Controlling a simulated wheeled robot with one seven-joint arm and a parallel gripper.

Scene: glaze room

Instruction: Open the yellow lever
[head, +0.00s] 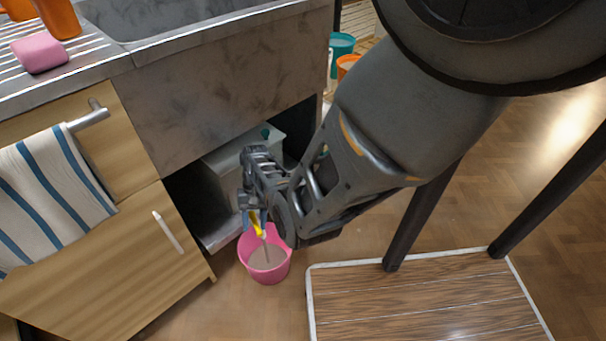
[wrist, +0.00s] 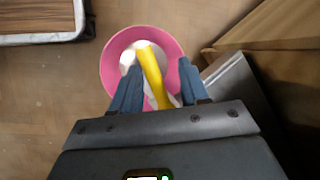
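The yellow lever (wrist: 152,72) lies between the two blue-grey fingers of my gripper (wrist: 158,68) in the wrist view. A gap shows on each side of it, so the gripper looks open around the lever and not closed on it. In the head view a small piece of the yellow lever (head: 257,222) shows just below my gripper (head: 250,212), above a pink bucket (head: 284,268). The body that the lever is fixed to is mostly hidden by my gripper and arm. A white rounded part (wrist: 127,58) shows left of the lever.
A grey box (head: 222,178) stands in the open space under the sink (head: 210,85). A wooden cabinet (head: 130,262) with a striped towel (head: 50,195) is at left. A wood-topped platform (head: 420,300) is at right. Bare floor surrounds the bucket's front.

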